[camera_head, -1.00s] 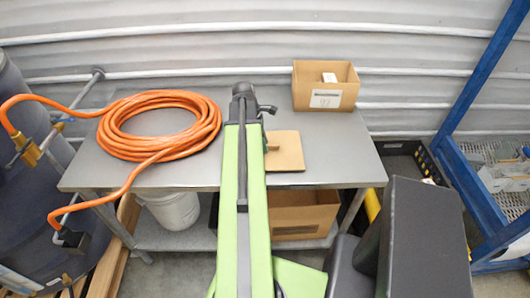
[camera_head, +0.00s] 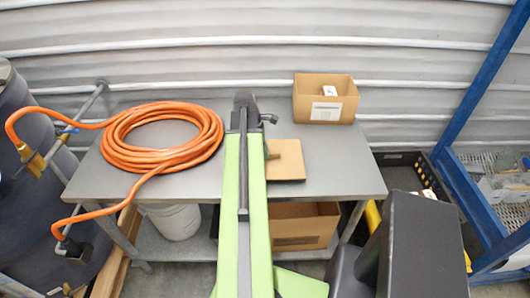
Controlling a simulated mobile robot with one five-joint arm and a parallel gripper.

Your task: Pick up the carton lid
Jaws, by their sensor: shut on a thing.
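The carton lid (camera_head: 287,162) is a flat tan cardboard square at the middle-right of the grey table. A small brown raised piece shows at its left edge, beside my arm. My green arm reaches forward over the table and covers the area left of the lid. The dark end of my arm, with my gripper (camera_head: 247,103), shows beyond it. The fingertips are hidden; the jaws are shut on what appears to be the lid. I cannot tell whether the lid is lifted off the table. The open cardboard carton (camera_head: 325,99) stands at the table's back right with a white item inside.
A coiled orange hose (camera_head: 160,138) lies on the left of the table (camera_head: 345,165). A white bucket (camera_head: 172,218) and another carton (camera_head: 303,225) are on the shelf below. A blue frame (camera_head: 470,150) and a dark crate (camera_head: 405,172) stand at right.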

